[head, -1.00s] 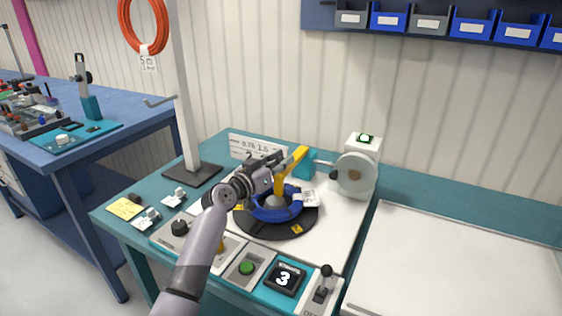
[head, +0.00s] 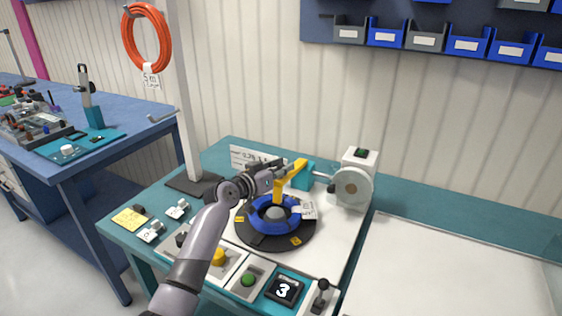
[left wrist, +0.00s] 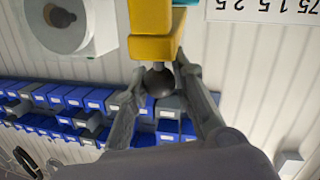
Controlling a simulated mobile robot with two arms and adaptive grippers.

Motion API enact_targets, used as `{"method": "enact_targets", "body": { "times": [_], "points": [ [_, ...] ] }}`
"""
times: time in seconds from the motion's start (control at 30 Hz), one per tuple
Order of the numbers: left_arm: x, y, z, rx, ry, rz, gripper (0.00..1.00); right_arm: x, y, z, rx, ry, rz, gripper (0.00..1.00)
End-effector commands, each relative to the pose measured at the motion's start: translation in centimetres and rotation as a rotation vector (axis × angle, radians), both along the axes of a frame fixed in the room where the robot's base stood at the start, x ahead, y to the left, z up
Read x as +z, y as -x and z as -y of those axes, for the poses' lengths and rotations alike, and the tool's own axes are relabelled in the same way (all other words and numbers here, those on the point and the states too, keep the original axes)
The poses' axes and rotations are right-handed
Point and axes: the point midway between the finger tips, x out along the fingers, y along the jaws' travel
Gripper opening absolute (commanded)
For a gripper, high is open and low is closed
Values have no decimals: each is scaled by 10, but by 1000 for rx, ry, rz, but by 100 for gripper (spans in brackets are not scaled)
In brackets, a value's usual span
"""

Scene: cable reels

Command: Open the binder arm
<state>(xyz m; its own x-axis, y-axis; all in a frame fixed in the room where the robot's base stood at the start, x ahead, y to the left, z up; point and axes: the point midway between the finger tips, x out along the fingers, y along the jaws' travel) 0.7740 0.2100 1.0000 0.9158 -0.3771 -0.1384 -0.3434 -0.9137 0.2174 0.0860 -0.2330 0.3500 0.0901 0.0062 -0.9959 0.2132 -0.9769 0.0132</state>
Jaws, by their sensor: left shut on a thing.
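The yellow binder arm (head: 292,173) stands over the blue reel (head: 262,223) on the black turntable (head: 262,239). In the left wrist view the yellow arm (left wrist: 151,47) ends in a dark round knob (left wrist: 160,79). My left gripper (head: 280,172) is at the arm in the head view. In the wrist view its two fingers (left wrist: 160,76) close on the knob from both sides. My right gripper is not in view.
A grey disc (head: 354,187) on a white housing stands right of the turntable. A post (head: 184,100) with an orange cable coil (head: 147,43) stands at left. Along the front are a green button (head: 248,280), a display reading 3 (head: 285,290) and a lever (head: 321,290).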

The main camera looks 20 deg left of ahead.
Motion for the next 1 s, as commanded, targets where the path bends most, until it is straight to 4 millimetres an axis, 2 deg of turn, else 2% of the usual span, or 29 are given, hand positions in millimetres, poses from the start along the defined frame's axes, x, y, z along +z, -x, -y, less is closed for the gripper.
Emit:
{"method": "enact_targets", "body": {
  "times": [0.03,0.1,0.4,0.6,1.0],
  "points": [
    [17,-2,0,0,-10,-29,0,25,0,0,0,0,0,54],
    [24,-5,0,0,-17,-70,0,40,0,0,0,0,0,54],
    [47,-21,3,0,-51,-246,0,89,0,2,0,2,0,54],
    [57,-34,6,1,-72,-356,0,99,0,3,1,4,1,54],
    [68,-47,8,3,-67,-340,0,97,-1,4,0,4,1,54]
  ]
}}
